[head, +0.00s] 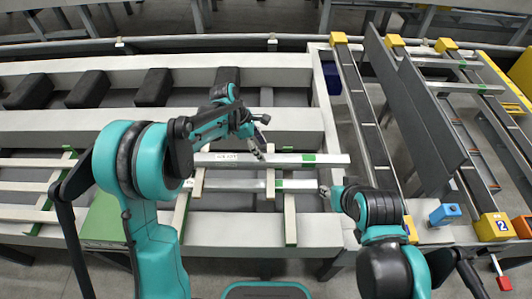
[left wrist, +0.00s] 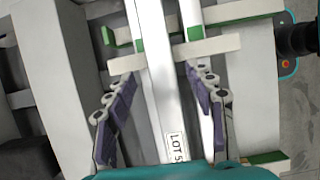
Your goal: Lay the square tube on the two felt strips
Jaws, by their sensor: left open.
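Two long pale tubes lie side by side on the table; the far square tube (head: 335,159) and the near tube (head: 240,185) both run left to right. In the left wrist view a pale tube (left wrist: 155,95) with a "LOT 5" label runs between my left fingers. My left gripper (head: 262,152) is open over the far tube, fingers on either side of it. My right gripper (head: 326,191) is by the near tube's right end; its jaw state is unclear. Green patches show beside the tube in the wrist view, one here (left wrist: 195,33); I cannot tell which are felt strips.
Short pale cross pieces cross the tubes, one at the middle (head: 270,177) and one at the left (head: 198,183). Several black blocks (head: 90,88) stand behind. At right are dark rails (head: 360,115), a tall grey plate (head: 415,95) and a blue block (head: 444,215).

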